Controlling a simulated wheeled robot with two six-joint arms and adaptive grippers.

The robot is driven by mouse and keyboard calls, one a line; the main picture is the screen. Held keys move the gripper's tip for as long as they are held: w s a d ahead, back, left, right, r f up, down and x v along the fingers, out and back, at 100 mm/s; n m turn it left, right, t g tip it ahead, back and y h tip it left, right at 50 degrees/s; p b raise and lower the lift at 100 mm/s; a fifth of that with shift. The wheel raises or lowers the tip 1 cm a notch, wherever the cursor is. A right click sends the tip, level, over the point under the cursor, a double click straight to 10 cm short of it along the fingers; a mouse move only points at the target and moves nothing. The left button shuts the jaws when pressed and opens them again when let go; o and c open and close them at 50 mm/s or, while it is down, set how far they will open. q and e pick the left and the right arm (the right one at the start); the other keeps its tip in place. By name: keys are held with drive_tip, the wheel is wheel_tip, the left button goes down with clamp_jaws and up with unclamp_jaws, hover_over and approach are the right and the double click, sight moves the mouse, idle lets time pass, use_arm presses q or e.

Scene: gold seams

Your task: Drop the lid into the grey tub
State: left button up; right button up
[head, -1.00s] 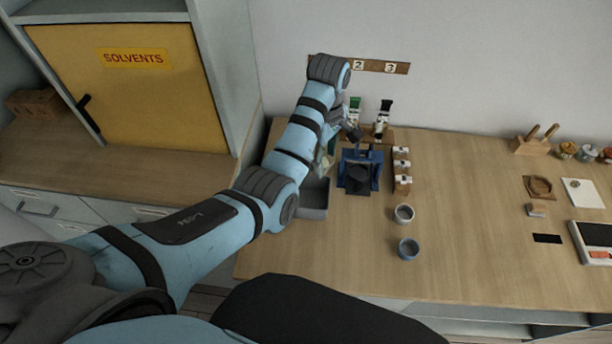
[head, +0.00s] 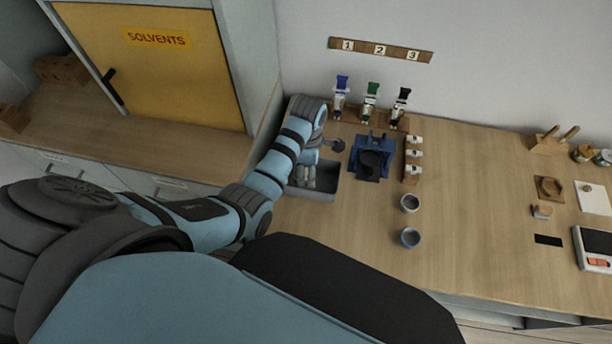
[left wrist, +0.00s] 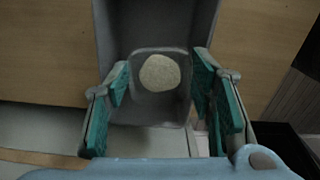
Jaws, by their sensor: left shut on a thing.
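The grey tub (head: 312,194) stands at the left end of the worktop, left of the blue stand. My left gripper (head: 307,178) is over the tub's opening, partly hidden by my arm. In the left wrist view, the tub (left wrist: 155,18) lies below the gripper (left wrist: 163,85). The teal-padded fingers are shut on the lid (left wrist: 160,73), seen as a pale round face with grey around it. The lid lines up with the tub; its height above the tub's floor is hard to tell. My right gripper is not in view.
The blue stand (head: 370,160) is close on the tub's right. Several paint tubes (head: 371,100) stand in a rack behind it. Two small cups (head: 410,203) are at front right. The yellow solvents cabinet (head: 150,65) is at left.

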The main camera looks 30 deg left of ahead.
use_arm(q)
drive_tip(key=shift+w+f, duration=0.1)
drive_tip(key=shift+w, duration=0.05)
drive_tip(key=o, duration=0.4)
drive_tip(key=shift+a, duration=0.1)
drive_tip(key=shift+c, duration=0.2)
drive_tip(key=o, duration=0.3)
drive_tip(key=shift+s+r, duration=0.25)
drive_tip(key=shift+s, duration=0.2)
drive_tip(key=shift+o, duration=1)
drive_tip(key=shift+s+r, duration=0.1)
drive_tip(key=shift+s, duration=0.1)
drive_tip(key=shift+w, duration=0.1)
drive_tip(key=shift+w+r, duration=0.15)
wheel_tip(320, 180, up, 7)
drive_tip(key=shift+s, duration=0.25)
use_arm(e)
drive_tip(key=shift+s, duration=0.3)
